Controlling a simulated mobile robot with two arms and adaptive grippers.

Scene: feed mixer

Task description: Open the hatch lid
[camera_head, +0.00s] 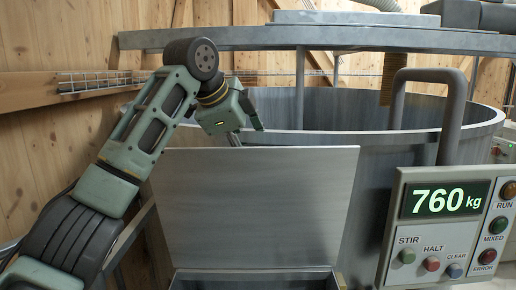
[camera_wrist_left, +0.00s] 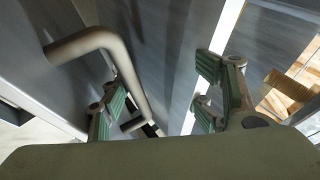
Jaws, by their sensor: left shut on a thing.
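The hatch lid (camera_head: 255,205) is a flat grey metal panel standing raised, tilted up, above the hatch opening (camera_head: 258,281). Its broad face is toward me. My left gripper (camera_head: 245,130) is at the lid's top edge, reaching in from the left; its fingertips are partly hidden there. In the left wrist view a bent metal handle (camera_wrist_left: 126,72) runs between the two fingers of my left gripper (camera_wrist_left: 162,95), close to the left finger. The gripper is shut on the lid, but the exact contact is unclear. My right gripper is not in view.
The big round mixer tub (camera_head: 330,105) stands behind the lid, with a metal beam (camera_head: 330,38) across above it. A control panel (camera_head: 450,225) reading 760 kg is at the right, near a thick bent grey pipe (camera_head: 453,110). A wooden wall (camera_head: 60,130) is at the left.

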